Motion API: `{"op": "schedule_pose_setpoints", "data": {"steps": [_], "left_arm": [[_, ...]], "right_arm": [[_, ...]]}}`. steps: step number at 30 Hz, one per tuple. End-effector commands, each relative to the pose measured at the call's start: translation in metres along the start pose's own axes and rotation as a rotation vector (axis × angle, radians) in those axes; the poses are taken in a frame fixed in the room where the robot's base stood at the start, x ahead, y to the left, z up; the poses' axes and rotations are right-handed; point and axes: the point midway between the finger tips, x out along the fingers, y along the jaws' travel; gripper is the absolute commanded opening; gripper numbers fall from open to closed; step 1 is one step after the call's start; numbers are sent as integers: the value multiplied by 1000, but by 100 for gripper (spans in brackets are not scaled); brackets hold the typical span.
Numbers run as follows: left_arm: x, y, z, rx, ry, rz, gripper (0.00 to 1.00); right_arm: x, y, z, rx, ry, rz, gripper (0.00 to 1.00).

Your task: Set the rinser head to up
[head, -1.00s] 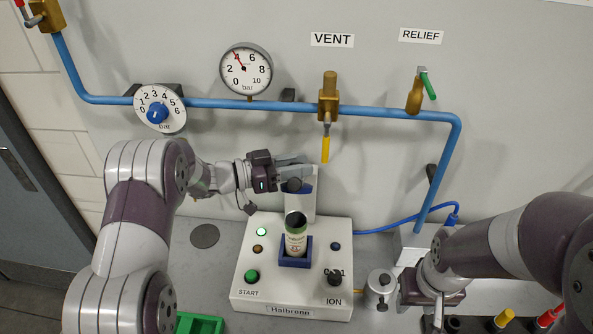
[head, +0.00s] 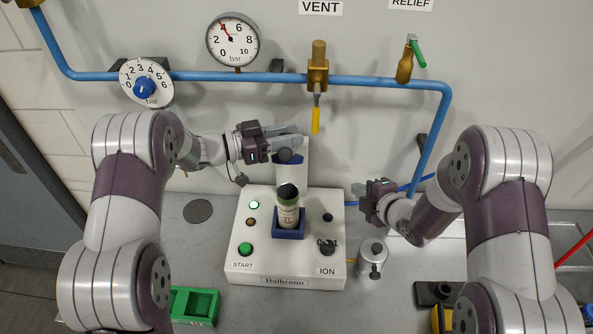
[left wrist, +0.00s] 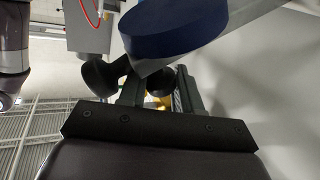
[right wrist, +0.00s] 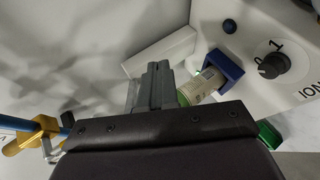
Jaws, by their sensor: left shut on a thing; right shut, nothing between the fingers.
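The rinser head stands on the white post (head: 306,178) at the back of the white rinser unit (head: 245,270), above the can (head: 288,212) in its blue holder. My left gripper (head: 292,148) is shut at the head's dark knob (head: 285,156). In the left wrist view the dark knob (left wrist: 100,76) sits at the fingers, with a blue disc-shaped part (left wrist: 175,28) beyond it. The gripper partly hides the head. My right gripper (head: 362,197) is shut and empty, to the right of the unit. In the right wrist view its fingers (right wrist: 158,80) are together.
A blue pipe (head: 225,77) runs along the wall with a gauge (head: 233,40), a regulator dial (head: 146,83), and the yellow-handled vent valve (head: 315,120). A small metal canister (head: 372,258) stands right of the unit. A green tray (head: 195,304) lies front left.

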Motion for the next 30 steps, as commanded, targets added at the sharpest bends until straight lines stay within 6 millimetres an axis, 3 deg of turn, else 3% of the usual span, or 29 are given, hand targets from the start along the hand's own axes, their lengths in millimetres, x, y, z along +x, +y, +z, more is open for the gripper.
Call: {"op": "schedule_pose_setpoints", "data": {"steps": [2,4,7,12,17,30], "left_arm": [[0,-1,-1,3,2,-3,0],[0,-1,-1,3,2,-3,0],[0,-1,-1,2,2,-3,0],[0,-1,0,1,1,-3,0],[0,-1,0,1,0,-3,0],[0,0,1,-1,-1,-2,0]], "right_arm": [[12,-7,-26,-266,167,178,0],[7,-12,-53,-466,284,373,0],[-15,-22,-81,-650,370,647,0],[-55,-32,-101,-769,384,957,0],[-63,-30,-108,-790,374,1040,0],[-21,26,-164,-791,376,1041,0]]}}
